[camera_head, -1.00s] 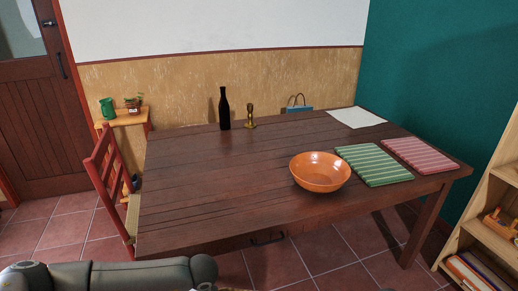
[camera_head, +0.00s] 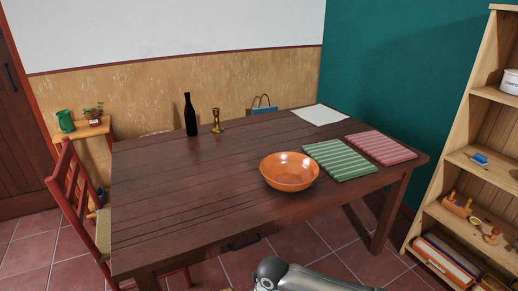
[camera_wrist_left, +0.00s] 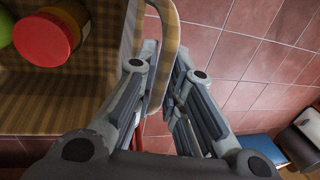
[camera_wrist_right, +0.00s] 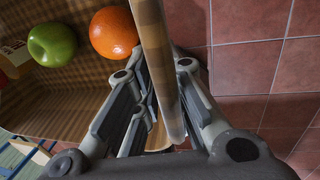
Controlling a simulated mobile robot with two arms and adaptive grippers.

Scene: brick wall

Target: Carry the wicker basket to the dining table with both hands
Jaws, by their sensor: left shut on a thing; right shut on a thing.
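The wicker basket (camera_wrist_left: 60,85) fills the left of the left wrist view, and its woven inside also shows in the right wrist view (camera_wrist_right: 75,95). It holds a red-lidded jar (camera_wrist_left: 45,38), a green apple (camera_wrist_right: 52,45) and an orange (camera_wrist_right: 113,32). My left gripper (camera_wrist_left: 160,68) is shut on a looped handle at the basket's side. My right gripper (camera_wrist_right: 155,72) is shut on the basket's edge or handle on its side; the fingers partly hide it. The dark wooden dining table (camera_head: 180,205) stands ahead in the head view, where the basket and both grippers are out of sight.
The table bears an orange bowl (camera_head: 290,171), green (camera_head: 340,160) and pink (camera_head: 381,148) striped cloths, a dark bottle (camera_head: 190,117) and a brass candlestick (camera_head: 217,122). Its left-front top is clear. A red chair (camera_head: 72,195) stands left; a wooden bookshelf (camera_head: 455,160) stands right.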

